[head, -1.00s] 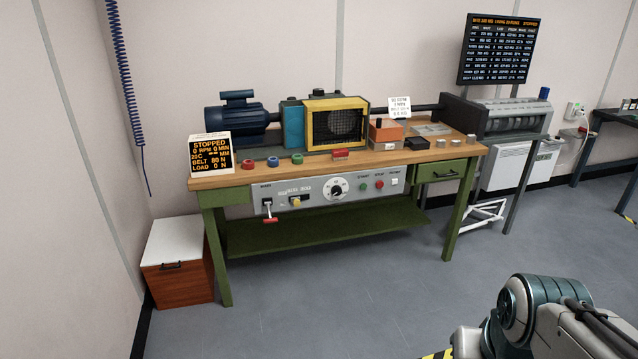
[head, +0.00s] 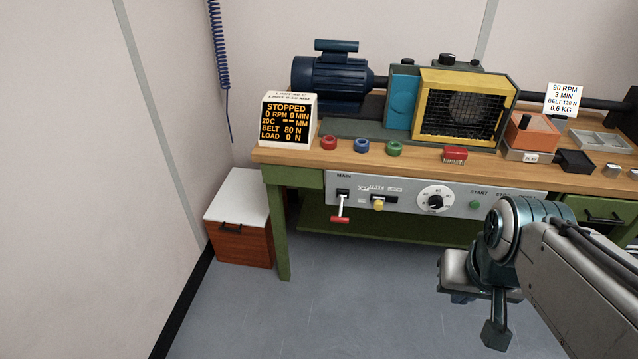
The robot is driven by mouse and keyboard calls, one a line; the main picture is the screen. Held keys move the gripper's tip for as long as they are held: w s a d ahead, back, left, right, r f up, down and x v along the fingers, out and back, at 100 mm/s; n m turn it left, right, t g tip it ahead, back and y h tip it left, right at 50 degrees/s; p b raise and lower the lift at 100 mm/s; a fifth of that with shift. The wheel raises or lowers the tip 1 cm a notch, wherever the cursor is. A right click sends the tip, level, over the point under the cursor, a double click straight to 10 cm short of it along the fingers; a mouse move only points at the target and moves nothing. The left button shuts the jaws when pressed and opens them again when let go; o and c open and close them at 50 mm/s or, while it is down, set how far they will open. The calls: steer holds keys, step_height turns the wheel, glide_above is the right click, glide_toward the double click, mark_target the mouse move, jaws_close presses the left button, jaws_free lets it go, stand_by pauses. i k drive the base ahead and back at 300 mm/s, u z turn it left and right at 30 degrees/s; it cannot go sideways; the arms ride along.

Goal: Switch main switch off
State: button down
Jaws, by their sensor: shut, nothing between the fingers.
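The main switch (head: 342,205) is on the left end of the grey control panel (head: 460,206), under the label MAIN. Its lever has a pale shaft and a red grip (head: 340,220). The lever points down, with the grip below the switch body. My gripper (head: 495,336) is at the lower right, to the right of the switch and apart from it. It is shut and empty. My arm hides part of the panel's right side.
A yellow-capped selector (head: 378,204) is close right of the switch, then a dial (head: 437,198) and a green start button (head: 475,204). The wooden bench top (head: 350,160) overhangs the panel. A red-brown cabinet (head: 240,243) stands at left. The floor before the panel is clear.

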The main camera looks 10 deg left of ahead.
mark_target(339, 218)
steer(key=u, duration=0.35)
steer(key=i, duration=0.9)
steer(key=u, duration=0.35)
